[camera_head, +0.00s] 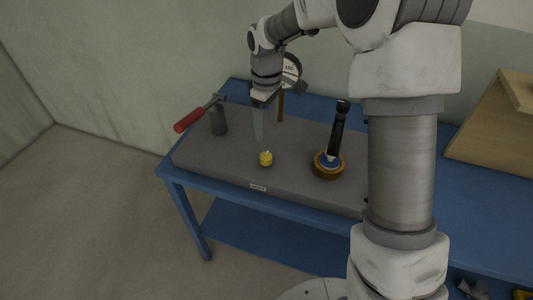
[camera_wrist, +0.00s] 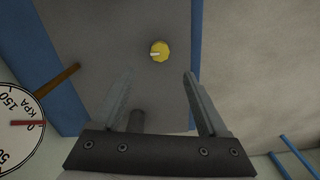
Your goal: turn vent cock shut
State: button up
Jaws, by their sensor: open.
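A small yellow knob (camera_head: 266,159) sits on the grey slab (camera_head: 300,190), near its front edge; I take it to be the vent cock. In the wrist view the yellow knob (camera_wrist: 160,49) shows a pale pointer mark directed left. My gripper (camera_head: 264,140) points down above the slab, just behind the knob in the head view. In the wrist view my gripper (camera_wrist: 159,75) has its fingers wide apart with nothing between them. The knob lies beyond the fingertips, apart from them.
A red-handled lever (camera_head: 192,119) on a grey post stands left. A black handle (camera_head: 338,130) rises from a round orange-and-blue base at right. A dial gauge (camera_head: 291,70) on a brown stem stands behind my gripper. A wooden box (camera_head: 490,135) sits at far right.

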aim_at(266, 156)
notch_tip(266, 156, down, 12)
jog(key=shift+r, duration=0.1)
dwell(0.4)
grip_shut()
